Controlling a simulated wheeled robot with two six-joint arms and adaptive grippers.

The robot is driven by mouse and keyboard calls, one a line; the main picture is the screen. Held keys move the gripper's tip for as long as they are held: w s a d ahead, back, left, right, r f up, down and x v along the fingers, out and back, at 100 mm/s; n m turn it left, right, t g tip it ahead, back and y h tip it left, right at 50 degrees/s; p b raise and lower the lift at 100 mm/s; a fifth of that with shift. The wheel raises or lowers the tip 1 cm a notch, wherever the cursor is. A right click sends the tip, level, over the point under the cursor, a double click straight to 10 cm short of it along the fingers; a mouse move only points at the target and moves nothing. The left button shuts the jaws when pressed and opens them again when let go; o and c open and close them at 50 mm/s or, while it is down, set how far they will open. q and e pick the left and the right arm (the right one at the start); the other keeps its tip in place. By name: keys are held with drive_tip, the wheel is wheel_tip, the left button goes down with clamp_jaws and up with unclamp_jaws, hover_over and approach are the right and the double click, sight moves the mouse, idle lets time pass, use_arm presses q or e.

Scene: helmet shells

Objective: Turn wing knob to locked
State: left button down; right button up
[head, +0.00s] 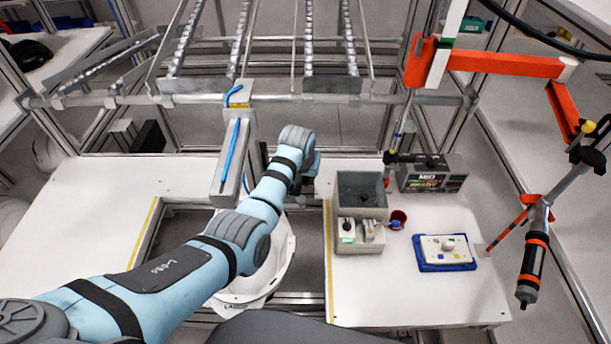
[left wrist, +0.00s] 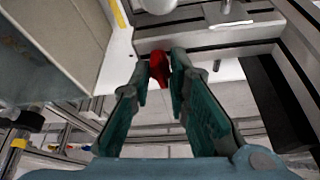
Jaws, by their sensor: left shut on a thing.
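The red wing knob (left wrist: 159,70) shows in the left wrist view, between the fingertips of my left gripper (left wrist: 162,62). The teal fingers are shut on it from both sides. Which way its wings point is partly hidden by the fingers. In the head view my left arm reaches from the lower left to the middle, and its wrist hides the knob and most of the gripper. A white helmet shell (head: 283,252) sits in the opening between the tables, partly behind my arm. My right gripper is not in view.
A metal post with a blue strip (head: 232,150) stands close left of my wrist. On the right table (head: 400,300) are a grey bin (head: 361,186), a red cup (head: 398,218) and a blue-edged tray (head: 443,266). A hanging screwdriver (head: 533,262) is at the right. The left table (head: 75,225) is clear.

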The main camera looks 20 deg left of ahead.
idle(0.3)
use_arm(q)
drive_tip(key=c, duration=1.5)
unclamp_jaws()
drive_tip(key=v, duration=1.2)
drive_tip(key=shift+w, duration=0.1)
drive_tip(key=shift+a, duration=0.1)
drive_tip(key=shift+c, duration=0.2)
